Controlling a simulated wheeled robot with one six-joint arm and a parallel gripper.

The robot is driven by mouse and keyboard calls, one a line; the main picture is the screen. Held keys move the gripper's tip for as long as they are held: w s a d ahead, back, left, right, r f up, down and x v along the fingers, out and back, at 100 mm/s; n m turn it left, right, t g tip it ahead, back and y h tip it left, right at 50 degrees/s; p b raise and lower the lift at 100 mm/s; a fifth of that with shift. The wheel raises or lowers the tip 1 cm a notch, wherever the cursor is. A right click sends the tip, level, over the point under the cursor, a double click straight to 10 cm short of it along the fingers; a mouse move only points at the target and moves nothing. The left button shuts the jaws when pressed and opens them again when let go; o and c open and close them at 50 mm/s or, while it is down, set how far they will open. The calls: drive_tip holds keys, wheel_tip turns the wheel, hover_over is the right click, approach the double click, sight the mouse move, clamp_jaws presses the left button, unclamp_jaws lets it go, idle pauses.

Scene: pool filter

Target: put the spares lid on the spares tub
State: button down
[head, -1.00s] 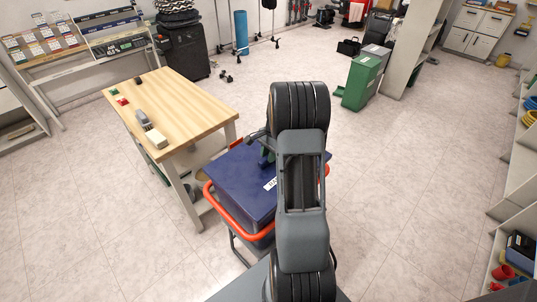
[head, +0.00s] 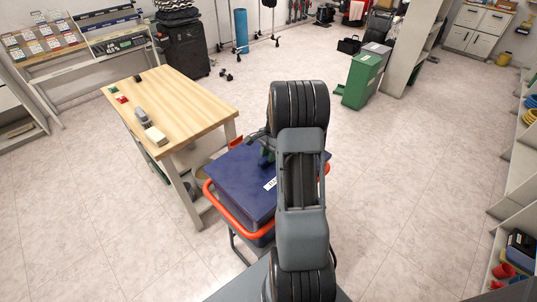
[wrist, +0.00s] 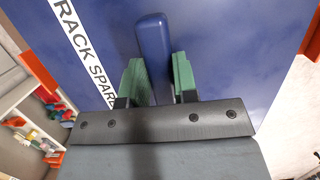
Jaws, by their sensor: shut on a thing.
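The spares lid (head: 238,178) is a flat dark blue panel with a white label. It lies over the blue spares tub (head: 262,234), below my arm; whether it is fully seated I cannot tell. In the wrist view the lid (wrist: 225,50) fills most of the picture, with part of the label "RACK SPARE" readable. My gripper (wrist: 160,75) has its green fingers closed on either side of the lid's raised blue handle (wrist: 153,42). My arm hides the lid's right part in the head view.
An orange rail (head: 232,217) runs around the tub on a stand. A wooden table (head: 185,95) with small blocks stands close by on the left. A green bin (head: 361,82) stands farther back. Shelves (head: 510,190) line the right edge. Open floor lies between.

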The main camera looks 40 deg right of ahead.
drive_tip(key=c, duration=0.8)
unclamp_jaws()
drive_tip(key=v, duration=1.4)
drive_tip(key=shift+f, duration=0.1)
